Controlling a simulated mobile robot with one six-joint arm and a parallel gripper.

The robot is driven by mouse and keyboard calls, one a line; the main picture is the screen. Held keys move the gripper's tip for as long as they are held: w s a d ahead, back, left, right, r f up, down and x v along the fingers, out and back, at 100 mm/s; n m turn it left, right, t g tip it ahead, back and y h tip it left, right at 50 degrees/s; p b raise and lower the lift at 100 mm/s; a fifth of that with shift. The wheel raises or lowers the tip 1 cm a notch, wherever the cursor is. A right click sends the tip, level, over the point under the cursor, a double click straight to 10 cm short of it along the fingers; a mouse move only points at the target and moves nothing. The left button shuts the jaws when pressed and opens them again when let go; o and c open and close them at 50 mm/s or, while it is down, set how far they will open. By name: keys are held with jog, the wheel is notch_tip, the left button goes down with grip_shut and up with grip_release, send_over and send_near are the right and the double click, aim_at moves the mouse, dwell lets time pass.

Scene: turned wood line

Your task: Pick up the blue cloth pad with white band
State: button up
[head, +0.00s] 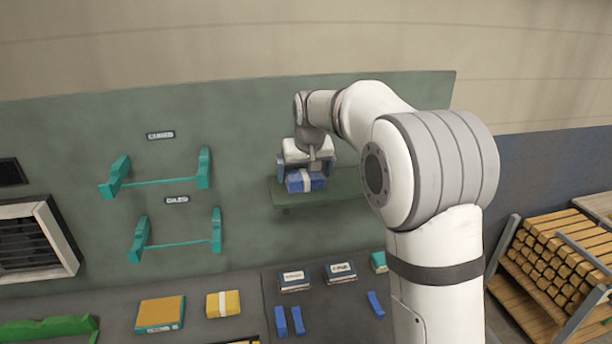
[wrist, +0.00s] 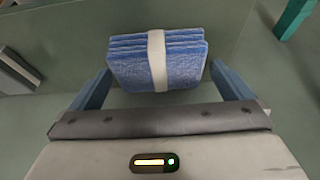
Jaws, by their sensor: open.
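The blue cloth pad with white band (head: 305,181) rests on a small green shelf (head: 330,189) on the wall panel in the head view. In the wrist view the pad (wrist: 185,68) is a folded blue stack with a white band around its middle. My gripper (wrist: 160,85) is open, with one blue-grey finger on each side of the pad. A gap shows at the right finger; the left finger looks very close to the pad's edge. In the head view my gripper (head: 307,172) is at the pad, and the wrist partly covers the view of it.
Teal brackets (head: 160,182) stick out of the panel to the left. Below, the bench holds an orange block (head: 160,313), a yellow banded pad (head: 223,303), dark boxes (head: 294,281) and blue strips (head: 297,320). A rack of wood pieces (head: 565,262) stands at right.

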aim_at(306, 176)
jog(key=shift+c, duration=0.2)
jog(key=c, duration=0.8)
notch_tip(306, 176, up, 10)
jog(key=b, duration=0.2)
jog(key=o, duration=0.4)
jog(key=shift+d, duration=0.1)
jog(key=shift+c, duration=1.3)
jog(key=shift+s+f, duration=0.1)
jog(key=shift+c, duration=0.2)
